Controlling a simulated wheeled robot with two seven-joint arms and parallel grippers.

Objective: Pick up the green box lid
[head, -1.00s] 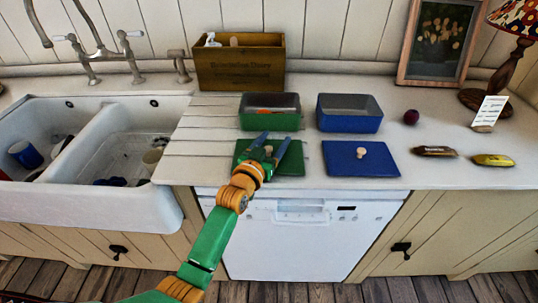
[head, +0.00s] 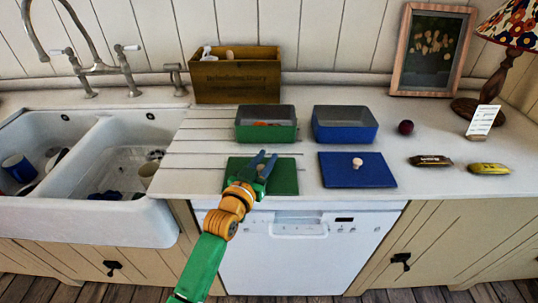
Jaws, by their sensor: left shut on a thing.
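The green box lid (head: 285,181) lies on the countertop in front of the green box (head: 266,134). My left gripper (head: 264,161) is over the lid's middle and is shut on its knob, which the fingers hide. I cannot tell any gap between the lid and the counter. The green box is open, with something orange inside. My right gripper is not in view.
A blue lid (head: 340,178) with a pale knob lies close to the right, before an open blue box (head: 345,135). A wooden crate (head: 236,84) stands behind. A dark red ball (head: 405,127) and two bars lie farther right. The sink (head: 95,205) is left.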

